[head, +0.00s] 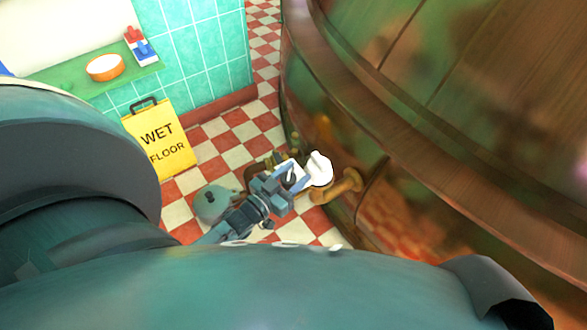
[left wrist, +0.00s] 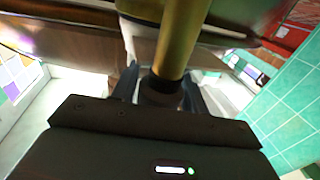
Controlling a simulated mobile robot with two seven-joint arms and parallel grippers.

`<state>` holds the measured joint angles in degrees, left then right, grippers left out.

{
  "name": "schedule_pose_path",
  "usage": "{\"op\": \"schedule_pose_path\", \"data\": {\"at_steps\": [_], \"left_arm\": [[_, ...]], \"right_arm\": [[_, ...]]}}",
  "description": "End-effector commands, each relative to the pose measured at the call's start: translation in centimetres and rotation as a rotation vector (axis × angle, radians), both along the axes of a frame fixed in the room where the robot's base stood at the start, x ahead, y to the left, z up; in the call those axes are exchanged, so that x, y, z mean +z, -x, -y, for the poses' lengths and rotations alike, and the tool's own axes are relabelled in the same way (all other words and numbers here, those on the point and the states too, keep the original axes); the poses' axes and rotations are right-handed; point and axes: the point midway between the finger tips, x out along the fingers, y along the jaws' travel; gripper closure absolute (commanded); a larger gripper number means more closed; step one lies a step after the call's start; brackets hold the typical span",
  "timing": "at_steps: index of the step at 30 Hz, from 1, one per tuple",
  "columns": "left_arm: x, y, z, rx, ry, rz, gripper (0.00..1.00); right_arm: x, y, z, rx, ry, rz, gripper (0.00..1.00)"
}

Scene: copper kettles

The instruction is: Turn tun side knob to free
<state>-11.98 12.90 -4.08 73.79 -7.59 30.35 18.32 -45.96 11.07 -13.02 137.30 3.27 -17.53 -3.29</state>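The copper tun (head: 450,130) fills the right of the head view. A brass pipe fitting (head: 345,186) sticks out of its lower side, with a white knob-like part (head: 319,168) just above it. My left gripper (head: 290,178) is beside the white part, on its left. In the left wrist view a brass bar (left wrist: 181,40) runs down between the two spread fingers. The fingers look open, and I cannot tell whether they touch it. A pale part (left wrist: 138,38) shows behind the bar, partly hidden. My right gripper is not in view.
A yellow wet-floor sign (head: 160,138) stands by the teal tiled wall (head: 205,60). A green shelf (head: 75,72) holds an orange bowl (head: 105,67). A round teal object (head: 212,203) is on the checkered floor (head: 235,140) near my gripper. My own arm covers the lower left.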

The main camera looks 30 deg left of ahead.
Motion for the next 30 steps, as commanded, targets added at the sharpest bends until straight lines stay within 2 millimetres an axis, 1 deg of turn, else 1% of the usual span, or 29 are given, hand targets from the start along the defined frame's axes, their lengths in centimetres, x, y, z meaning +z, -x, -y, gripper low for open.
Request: {"op": "schedule_pose_path", "data": {"at_steps": [7,11,14,21,24,27,30], "left_arm": [[0.0,0.0,0.0,-0.001,0.000,0.000,0.54],[0.0,0.9,-0.2,-0.001,-0.001,-0.003,0.54],[0.0,2.5,-0.5,-0.001,-0.002,-0.004,0.54],[0.0,7.9,-1.5,0.000,-0.001,-0.005,0.54],[0.0,9.8,-1.9,-0.001,-0.002,-0.004,0.54],[0.0,11.3,-2.2,0.000,-0.001,-0.003,0.54],[0.0,12.3,-2.4,0.000,0.000,-0.002,0.54]], "right_arm": [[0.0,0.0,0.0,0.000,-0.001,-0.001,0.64],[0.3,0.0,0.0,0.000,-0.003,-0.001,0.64],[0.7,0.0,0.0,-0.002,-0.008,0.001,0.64],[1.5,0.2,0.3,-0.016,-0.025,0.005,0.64],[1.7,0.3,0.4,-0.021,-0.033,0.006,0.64],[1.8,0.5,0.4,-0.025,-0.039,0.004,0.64],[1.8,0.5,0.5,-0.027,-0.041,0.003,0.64]]}}
